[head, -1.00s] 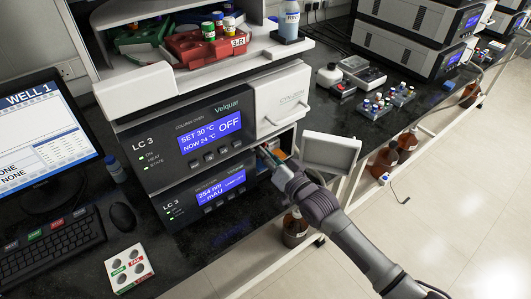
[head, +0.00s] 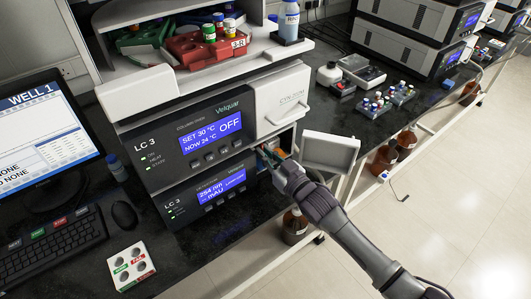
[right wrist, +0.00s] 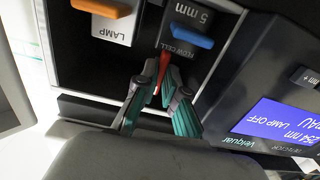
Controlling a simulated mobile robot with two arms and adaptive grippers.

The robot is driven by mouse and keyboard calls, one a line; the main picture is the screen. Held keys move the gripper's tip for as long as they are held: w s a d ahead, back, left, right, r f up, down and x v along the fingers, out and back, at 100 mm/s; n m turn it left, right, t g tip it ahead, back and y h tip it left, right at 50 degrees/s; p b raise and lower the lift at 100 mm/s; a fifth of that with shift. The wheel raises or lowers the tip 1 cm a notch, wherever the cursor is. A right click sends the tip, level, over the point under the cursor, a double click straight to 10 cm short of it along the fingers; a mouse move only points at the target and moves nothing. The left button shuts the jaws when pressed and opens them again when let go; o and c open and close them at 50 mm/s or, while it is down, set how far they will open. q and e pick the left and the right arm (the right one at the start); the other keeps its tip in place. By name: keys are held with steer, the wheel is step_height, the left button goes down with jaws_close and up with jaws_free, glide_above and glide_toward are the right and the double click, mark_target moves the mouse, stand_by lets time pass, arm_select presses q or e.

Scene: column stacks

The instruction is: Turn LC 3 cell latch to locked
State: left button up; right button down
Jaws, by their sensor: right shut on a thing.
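The LC 3 detector unit (head: 180,200) sits below the LC 3 column oven (head: 160,152), and its front bay is open. In the right wrist view, a flow cell block with a blue handle (right wrist: 192,33) and the labels "5 mm" and "FLOW CELL" sits in the bay. A narrow red lever (right wrist: 164,66), which looks like the cell latch, stands just below that block. My right gripper (right wrist: 160,80) is shut on the red lever; its teal fingers hide part of it. In the head view my right gripper (head: 270,158) reaches into the bay. My left gripper is not in view.
A lamp block with an orange handle (right wrist: 100,8) sits beside the flow cell. The open white door (head: 329,152) hangs right of the bay, close to my right wrist. A brown bottle (head: 295,222) stands below. Keyboard (head: 55,240) and mouse (head: 123,215) lie left.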

stand_by(0.4)
steer(key=c, duration=1.3)
jaws_free()
steer(key=shift+o, duration=0.2)
steer(key=shift+d, duration=0.1)
steer(key=v, duration=1.2)
